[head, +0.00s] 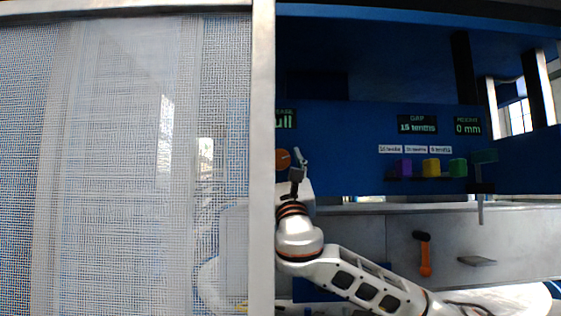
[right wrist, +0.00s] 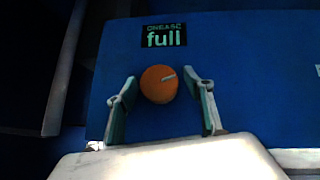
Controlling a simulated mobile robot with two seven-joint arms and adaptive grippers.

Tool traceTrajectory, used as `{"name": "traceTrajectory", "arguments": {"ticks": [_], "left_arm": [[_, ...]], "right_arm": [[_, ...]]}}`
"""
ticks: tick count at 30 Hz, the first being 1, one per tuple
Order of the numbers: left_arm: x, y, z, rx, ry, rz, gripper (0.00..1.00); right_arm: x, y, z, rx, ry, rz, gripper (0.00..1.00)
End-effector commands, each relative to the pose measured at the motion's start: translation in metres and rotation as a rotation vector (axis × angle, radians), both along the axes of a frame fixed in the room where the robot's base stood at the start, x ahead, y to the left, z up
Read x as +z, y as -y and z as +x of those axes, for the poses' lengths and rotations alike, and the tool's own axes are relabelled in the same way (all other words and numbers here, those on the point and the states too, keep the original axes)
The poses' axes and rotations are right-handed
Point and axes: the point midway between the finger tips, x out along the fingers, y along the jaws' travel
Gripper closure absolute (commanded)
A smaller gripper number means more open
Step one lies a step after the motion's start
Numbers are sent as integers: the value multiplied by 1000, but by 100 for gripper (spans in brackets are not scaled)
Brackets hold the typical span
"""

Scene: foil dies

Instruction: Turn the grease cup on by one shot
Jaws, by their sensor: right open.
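The grease cup shows as a round orange cap (right wrist: 159,84) with a pale pointer mark, on the blue panel in the right wrist view. It also shows in the head view (head: 283,159), beside the frame of the mesh screen. My right gripper (right wrist: 160,92) is open, with one finger on each side of the cap in the picture. Whether the fingers touch the cap cannot be told. In the head view my right gripper (head: 297,165) is just right of the cap. My left gripper is not in view.
A mesh screen with a pale frame (head: 262,120) fills the left of the head view. Purple (head: 404,168), yellow (head: 431,167) and green (head: 458,167) blocks sit on a ledge. An orange-handled tool (head: 425,255) lies lower down. Displays read "15 tenths" (head: 417,125) and "0 mm" (head: 468,126).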

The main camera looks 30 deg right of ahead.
Motion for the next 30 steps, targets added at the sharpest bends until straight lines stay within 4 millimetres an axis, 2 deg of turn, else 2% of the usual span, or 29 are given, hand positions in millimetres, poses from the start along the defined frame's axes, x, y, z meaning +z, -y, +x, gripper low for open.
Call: {"name": "traceTrajectory", "arguments": {"ticks": [1, 5, 6, 17, 30], "left_arm": [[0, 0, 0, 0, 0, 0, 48], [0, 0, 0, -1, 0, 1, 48], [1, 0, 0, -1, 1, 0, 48], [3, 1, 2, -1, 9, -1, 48], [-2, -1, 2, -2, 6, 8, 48]], "right_arm": [[0, 0, 0, 0, 0, 0, 51], [0, 0, 0, 0, 0, 0, 84], [0, 0, 0, 0, 0, 0, 87], [-2, -1, 1, 2, 22, 40, 87], [-3, -2, 2, 3, 176, 299, 87]]}}
